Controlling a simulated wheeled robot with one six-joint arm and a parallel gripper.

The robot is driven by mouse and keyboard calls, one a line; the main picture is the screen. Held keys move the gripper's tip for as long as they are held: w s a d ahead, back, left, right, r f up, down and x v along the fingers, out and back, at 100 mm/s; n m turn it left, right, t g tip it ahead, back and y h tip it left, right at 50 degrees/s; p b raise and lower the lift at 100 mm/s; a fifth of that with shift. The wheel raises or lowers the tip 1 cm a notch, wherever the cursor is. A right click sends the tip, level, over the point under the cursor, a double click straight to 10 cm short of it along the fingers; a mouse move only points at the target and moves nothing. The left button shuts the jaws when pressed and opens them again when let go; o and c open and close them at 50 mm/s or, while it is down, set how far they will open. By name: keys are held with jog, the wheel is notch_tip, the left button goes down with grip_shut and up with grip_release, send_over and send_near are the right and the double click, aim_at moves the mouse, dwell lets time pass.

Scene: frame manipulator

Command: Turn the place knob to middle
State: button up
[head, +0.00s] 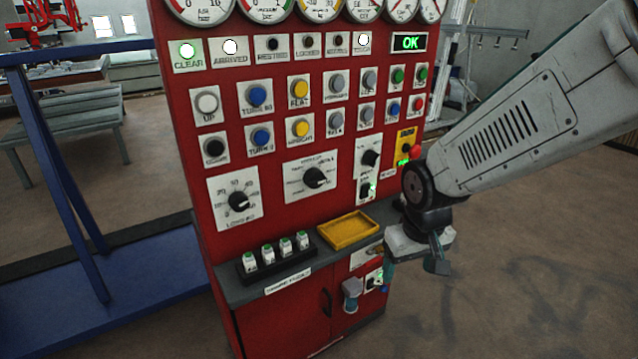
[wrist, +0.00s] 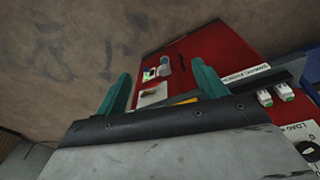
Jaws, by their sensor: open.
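The red control panel (head: 275,120) carries several black knobs on white plates. A lower left knob (head: 239,202) has a numbered scale. A middle knob (head: 317,178) has words around it, too small to read; its pointer seems to aim right. A smaller knob (head: 370,158) sits further right. I cannot tell by label which is the place knob. My gripper (head: 412,266) hangs to the right of the panel, below the knobs and apart from them. In the wrist view its teal fingers (wrist: 162,78) are spread with nothing between them.
A ledge under the knobs holds a yellow tray (head: 349,231) and a black rack (head: 275,262) with several small white, green-topped items. A blue frame (head: 60,160) stands left of the panel. The floor (head: 520,250) on the right is clear.

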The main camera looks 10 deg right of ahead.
jog(key=w+a+f+t+y, duration=0.1)
jog(key=w+a+f+t, duration=0.25)
jog(key=w+f, duration=0.55)
jog(key=n+t+y, duration=0.2)
jog(key=t+y, duration=0.4)
jog(key=t, duration=0.6)
send_near(319, 182)
jog(key=x, duration=1)
jog(key=c, duration=1)
